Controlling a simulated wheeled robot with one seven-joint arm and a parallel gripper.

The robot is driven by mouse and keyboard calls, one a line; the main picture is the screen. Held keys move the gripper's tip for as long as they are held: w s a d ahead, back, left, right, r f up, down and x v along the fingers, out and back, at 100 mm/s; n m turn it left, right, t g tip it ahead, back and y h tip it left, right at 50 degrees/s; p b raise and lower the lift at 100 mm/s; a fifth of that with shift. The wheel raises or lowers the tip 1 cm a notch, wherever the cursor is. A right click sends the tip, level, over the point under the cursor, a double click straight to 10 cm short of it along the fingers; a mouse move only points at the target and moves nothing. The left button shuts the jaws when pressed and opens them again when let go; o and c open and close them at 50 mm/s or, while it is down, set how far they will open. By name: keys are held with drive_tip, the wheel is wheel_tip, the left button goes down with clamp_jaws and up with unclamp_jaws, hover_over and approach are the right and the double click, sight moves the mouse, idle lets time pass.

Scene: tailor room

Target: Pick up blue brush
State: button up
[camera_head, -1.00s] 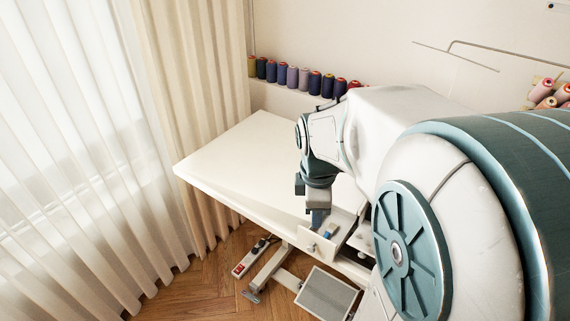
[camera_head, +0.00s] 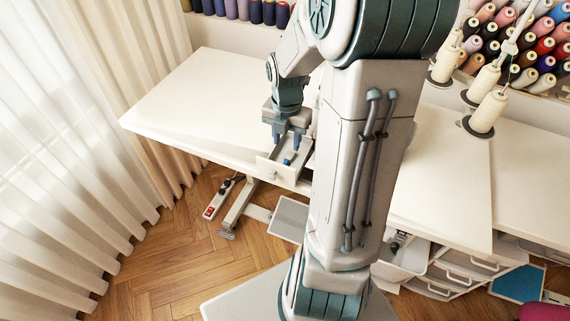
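A small open white drawer (camera_head: 272,170) sticks out under the front edge of the white table. A small blue item (camera_head: 288,161) lies inside it and looks like the blue brush, though it is too small to make out its shape. My gripper (camera_head: 286,143) points down just above the drawer. Its two fingers are apart with nothing visible between them, and the blue item shows just below them. I cannot tell whether the fingertips touch it. The drawer's far part is hidden by my gripper and arm.
The white table (camera_head: 195,100) is bare left of my arm. Cream thread cones (camera_head: 488,110) stand on the right side, with thread spools on the wall behind. Curtains (camera_head: 60,150) hang at left. A power strip (camera_head: 218,200) and a grey pedal (camera_head: 290,217) are below the table.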

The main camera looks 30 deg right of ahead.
sight(284, 161)
wheel_tip(284, 161, down, 3)
drive_tip(key=shift+f, duration=0.1)
drive_tip(key=f, duration=0.2)
drive_tip(key=a+f+b, duration=0.1)
drive_tip(key=f, duration=0.1)
drive_tip(key=shift+s, duration=0.15)
drive_tip(key=shift+f, duration=0.6)
clamp_jaws()
